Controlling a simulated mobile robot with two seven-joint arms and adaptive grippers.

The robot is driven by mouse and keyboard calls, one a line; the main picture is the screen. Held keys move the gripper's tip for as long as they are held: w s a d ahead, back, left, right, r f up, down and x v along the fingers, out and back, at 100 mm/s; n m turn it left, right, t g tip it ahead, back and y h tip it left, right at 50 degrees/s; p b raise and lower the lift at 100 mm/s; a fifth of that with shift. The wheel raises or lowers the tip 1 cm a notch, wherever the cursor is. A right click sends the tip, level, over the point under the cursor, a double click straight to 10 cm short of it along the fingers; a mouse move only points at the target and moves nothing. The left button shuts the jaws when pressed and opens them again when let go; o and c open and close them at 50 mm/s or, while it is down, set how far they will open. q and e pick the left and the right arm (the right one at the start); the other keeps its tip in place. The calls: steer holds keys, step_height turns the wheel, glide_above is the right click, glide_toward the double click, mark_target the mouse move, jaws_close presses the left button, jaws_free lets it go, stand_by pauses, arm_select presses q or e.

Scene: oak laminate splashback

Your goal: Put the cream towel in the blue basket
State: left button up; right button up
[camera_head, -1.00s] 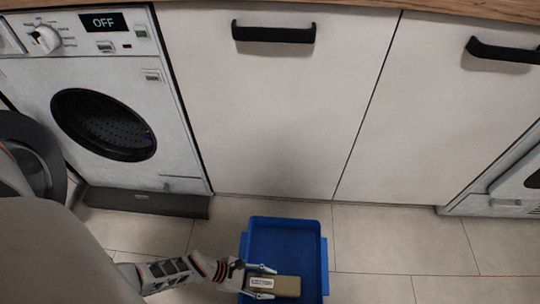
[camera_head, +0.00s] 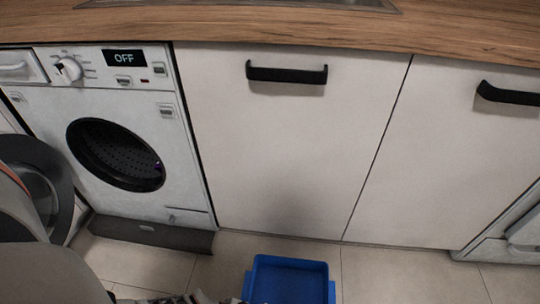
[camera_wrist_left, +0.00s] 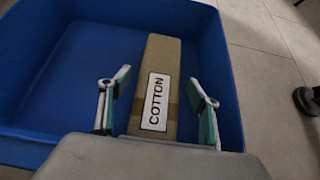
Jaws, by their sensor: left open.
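The blue basket (camera_head: 290,278) is on the floor at the bottom of the head view, cut off by the picture edge. In the left wrist view the basket (camera_wrist_left: 45,80) fills much of the picture. The cream towel (camera_wrist_left: 160,60), a tan block-like bundle with a white COTTON label, lies inside on the basket floor. My left gripper (camera_wrist_left: 159,77) is open, with one finger on each side of the towel's near end. Gaps show between the fingers and the towel. In the head view the towel is out of frame. My right gripper is not in view.
A washing machine (camera_head: 115,140) stands at the left with its round door (camera_head: 40,190) open. White cabinets (camera_head: 290,150) with black handles line the back under a wooden worktop (camera_head: 250,25). Tiled floor (camera_head: 390,275) is clear right of the basket.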

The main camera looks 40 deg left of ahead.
arm_select(q)
steer(key=p+v, duration=0.3)
steer(key=v, duration=0.7)
steer(key=shift+a+r, duration=0.25)
steer(key=shift+r, duration=0.1)
steer(key=shift+s+a+r+p, duration=0.3)
steer(key=shift+s+a+p, duration=0.05)
steer(key=shift+s+a, duration=0.15)
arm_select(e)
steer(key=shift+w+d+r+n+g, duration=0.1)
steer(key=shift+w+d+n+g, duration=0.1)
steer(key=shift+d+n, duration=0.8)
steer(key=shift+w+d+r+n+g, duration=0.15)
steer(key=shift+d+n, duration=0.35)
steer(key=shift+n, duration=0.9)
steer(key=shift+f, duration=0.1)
arm_select(q)
steer(key=shift+w, duration=0.1)
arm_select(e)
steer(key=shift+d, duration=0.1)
